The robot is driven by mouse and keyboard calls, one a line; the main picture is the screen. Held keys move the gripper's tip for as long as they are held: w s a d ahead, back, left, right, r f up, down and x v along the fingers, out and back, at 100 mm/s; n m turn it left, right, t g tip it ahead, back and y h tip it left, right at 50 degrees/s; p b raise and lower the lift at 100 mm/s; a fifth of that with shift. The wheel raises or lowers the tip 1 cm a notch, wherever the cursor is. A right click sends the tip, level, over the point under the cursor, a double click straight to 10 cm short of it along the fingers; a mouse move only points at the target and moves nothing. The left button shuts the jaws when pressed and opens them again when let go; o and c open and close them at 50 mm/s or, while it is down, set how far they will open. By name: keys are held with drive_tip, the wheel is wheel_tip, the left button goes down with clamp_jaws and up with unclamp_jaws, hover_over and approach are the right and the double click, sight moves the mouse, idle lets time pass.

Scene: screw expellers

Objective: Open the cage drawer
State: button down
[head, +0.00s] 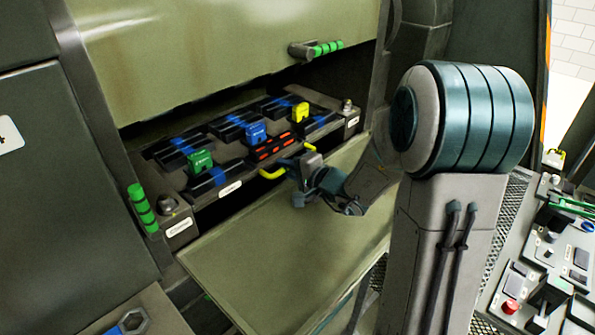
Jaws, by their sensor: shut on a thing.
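The cage drawer (230,188) sits in the cabinet opening, with its front edge at the mouth. It is a dark tray with blue-marked slots, holding a green block (200,161), a blue block (256,132) and a yellow block (300,112). A yellow handle (271,174) is on its front. My gripper (289,167) reaches in from the right and is shut on the yellow handle. The fingers cover part of the handle, so the exact grip is hard to see.
A pale green flap (270,260) lies folded down below the drawer. A raised green panel (220,50) is above, with a green-ringed handle (328,48). A control panel (545,270) is at the right.

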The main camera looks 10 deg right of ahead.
drive_tip(key=shift+s, duration=0.1)
drive_tip(key=shift+a, duration=0.1)
drive_tip(key=c, duration=1.5)
unclamp_jaws()
drive_tip(key=shift+c, duration=0.2)
drive_tip(key=shift+d, duration=0.25)
drive_tip(key=shift+s+d, duration=0.1)
drive_tip(key=shift+s, duration=0.05)
drive_tip(key=b+v, duration=0.1)
drive_tip(key=v, duration=1.2)
drive_tip(key=shift+s+b, duration=0.2)
drive_tip(key=shift+b, duration=0.2)
